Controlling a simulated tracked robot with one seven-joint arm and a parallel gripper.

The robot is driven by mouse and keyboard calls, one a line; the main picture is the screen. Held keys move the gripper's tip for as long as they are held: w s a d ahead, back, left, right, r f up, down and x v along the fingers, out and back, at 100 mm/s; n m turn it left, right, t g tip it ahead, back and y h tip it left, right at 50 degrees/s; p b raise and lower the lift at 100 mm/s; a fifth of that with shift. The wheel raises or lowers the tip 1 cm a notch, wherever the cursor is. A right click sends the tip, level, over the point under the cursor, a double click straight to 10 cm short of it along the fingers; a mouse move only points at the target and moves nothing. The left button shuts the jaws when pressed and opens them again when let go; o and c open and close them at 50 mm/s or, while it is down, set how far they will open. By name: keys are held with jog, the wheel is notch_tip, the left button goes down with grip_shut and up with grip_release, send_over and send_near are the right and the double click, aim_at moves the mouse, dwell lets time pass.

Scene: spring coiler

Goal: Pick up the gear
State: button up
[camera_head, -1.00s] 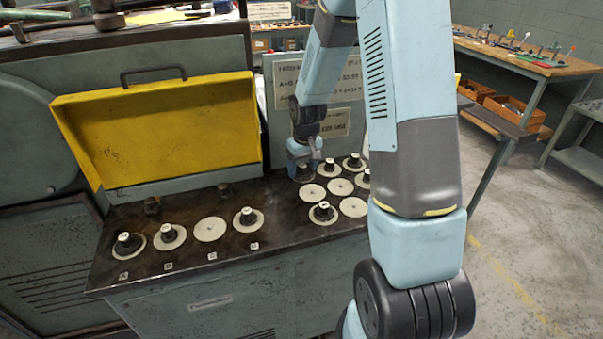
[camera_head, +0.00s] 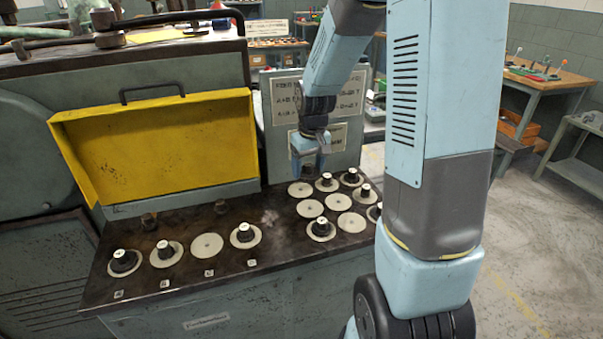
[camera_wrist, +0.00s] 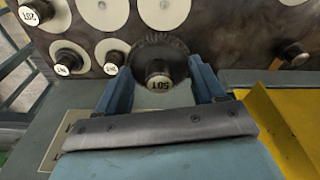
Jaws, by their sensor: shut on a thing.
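My gripper (camera_wrist: 160,92) is shut on a dark toothed gear (camera_wrist: 150,48) with a raised hub, whose end label looks like an upside-down "50T". In the head view my gripper (camera_head: 309,166) is raised above the back of the dark bench top, and the gear (camera_head: 310,172) shows only as a small dark shape under the fingers. A bare pale disc (camera_head: 300,189) lies on the bench just below it.
More pale discs, some with dark hubbed gears (camera_head: 320,229), cover the bench's right part. A lettered row with gears (camera_head: 243,234) runs along the left front. The yellow open cover (camera_head: 160,145) stands left; a sign panel (camera_head: 352,95) stands behind.

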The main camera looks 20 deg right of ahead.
jog(key=s+d+r, duration=0.1)
jog(key=s+r, duration=0.3)
jog(key=s, duration=0.5)
jog(key=shift+d, duration=0.3)
jog(key=shift+s, duration=0.15)
dwell(0.6)
